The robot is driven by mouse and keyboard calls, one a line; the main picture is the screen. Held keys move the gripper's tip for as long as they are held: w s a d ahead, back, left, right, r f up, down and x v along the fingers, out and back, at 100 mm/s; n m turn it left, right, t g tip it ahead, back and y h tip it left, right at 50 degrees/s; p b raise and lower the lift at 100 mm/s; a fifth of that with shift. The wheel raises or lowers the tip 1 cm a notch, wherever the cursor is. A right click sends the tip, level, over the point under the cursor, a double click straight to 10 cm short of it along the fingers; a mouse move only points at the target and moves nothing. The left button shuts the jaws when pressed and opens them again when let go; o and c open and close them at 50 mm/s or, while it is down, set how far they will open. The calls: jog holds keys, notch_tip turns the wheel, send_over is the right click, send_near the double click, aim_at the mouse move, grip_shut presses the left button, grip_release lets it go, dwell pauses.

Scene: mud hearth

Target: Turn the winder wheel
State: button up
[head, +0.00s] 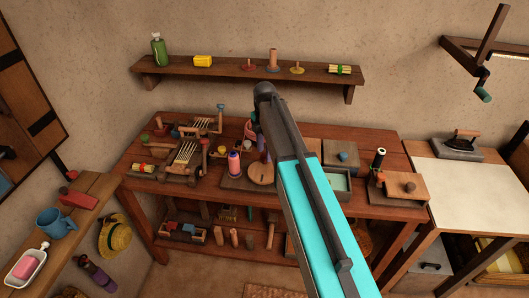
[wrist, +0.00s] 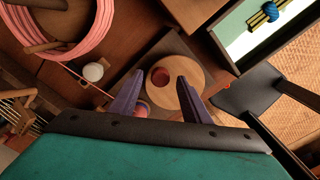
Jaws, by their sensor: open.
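The winder wheel (head: 262,173) is a round wooden disc on a dark board on the workbench. In the wrist view the wheel (wrist: 182,102) lies flat below my gripper, with a round reddish-brown knob (wrist: 160,77) off its centre. My gripper (wrist: 160,76) is open, its two purple fingers to the left and right of the knob in the picture. I cannot tell whether they touch it. In the head view my arm hides most of my gripper. A pink thread runs from a large pink coil (wrist: 78,45) towards the wheel; a pink piece shows partly behind the left finger.
A white round piece (wrist: 94,72) sits near the thread. A pale green tray (head: 337,180) and lidded boxes stand right of the wheel. A shelf (head: 220,72) hangs above the bench.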

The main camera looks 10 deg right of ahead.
notch_tip(320, 180, up, 13)
jog(key=b, duration=0.3)
dwell(0.5)
jog(key=shift+f, duration=0.1)
dwell(0.4)
